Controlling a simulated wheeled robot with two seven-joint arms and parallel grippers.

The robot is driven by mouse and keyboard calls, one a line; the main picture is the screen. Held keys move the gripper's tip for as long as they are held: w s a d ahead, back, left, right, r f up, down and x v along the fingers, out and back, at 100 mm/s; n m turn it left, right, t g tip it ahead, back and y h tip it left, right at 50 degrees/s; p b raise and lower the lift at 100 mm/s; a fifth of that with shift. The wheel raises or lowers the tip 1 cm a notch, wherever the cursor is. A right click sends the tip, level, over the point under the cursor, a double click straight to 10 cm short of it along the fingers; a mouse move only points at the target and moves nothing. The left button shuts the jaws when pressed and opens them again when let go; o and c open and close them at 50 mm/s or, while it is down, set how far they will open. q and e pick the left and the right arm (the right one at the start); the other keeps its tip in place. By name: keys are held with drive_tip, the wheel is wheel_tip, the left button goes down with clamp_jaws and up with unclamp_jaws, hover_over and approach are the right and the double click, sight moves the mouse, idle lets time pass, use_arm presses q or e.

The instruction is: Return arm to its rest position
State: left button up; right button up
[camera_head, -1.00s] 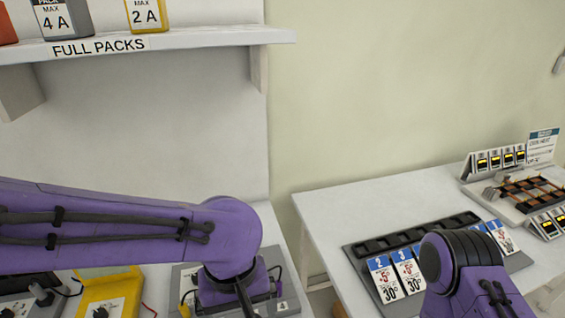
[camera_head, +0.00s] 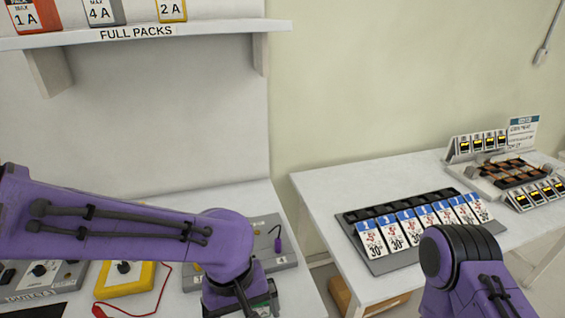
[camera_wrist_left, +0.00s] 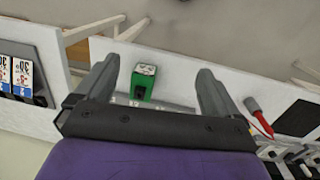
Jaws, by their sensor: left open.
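My left arm (camera_head: 120,225) is purple and reaches in from the left in the head view, over the left bench. Its wrist points down at the lower middle edge, and its fingertips are out of sight there. In the left wrist view my left gripper (camera_wrist_left: 158,66) is open, with nothing held between its two grey fingers. A green block with a pale top (camera_wrist_left: 143,82) stands on the white surface beyond the fingers, seen through the gap. My right arm (camera_head: 465,270) shows only as a purple joint with a black cap at the lower right; its gripper is out of view.
A shelf (camera_head: 230,27) marked FULL PACKS holds several packs above the bench. A yellow tester (camera_head: 128,283) and a grey board (camera_head: 285,262) lie near the left arm. The right table (camera_head: 320,185) carries a rack of price-like cards (camera_head: 398,230) and a pack stand (camera_head: 490,180).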

use_arm(q)
drive_tip(key=s+a+f+n+t+h+b, duration=0.1)
drive_tip(key=a+f+n+b, duration=0.15)
drive_tip(key=f, duration=1.05)
drive_tip(key=a+f+n+h+b, duration=0.1)
drive_tip(key=a+f+b, duration=0.15)
drive_tip(key=f, duration=1.15)
drive_tip(key=s+a+f+t+y+b, duration=0.1)
drive_tip(key=s+a+f+y+b, duration=0.1)
drive_tip(key=s+a+f, duration=0.4)
drive_tip(key=s+a+f+t+y+b, duration=0.1)
drive_tip(key=s+a+f+y+b, duration=0.2)
drive_tip(key=s+a+f, duration=0.3)
drive_tip(key=a+f, duration=0.2)
drive_tip(key=a, duration=0.3)
drive_tip(key=shift+a+f+y, duration=0.15)
drive_tip(key=shift+a+y, duration=0.05)
drive_tip(key=shift+y, duration=0.2)
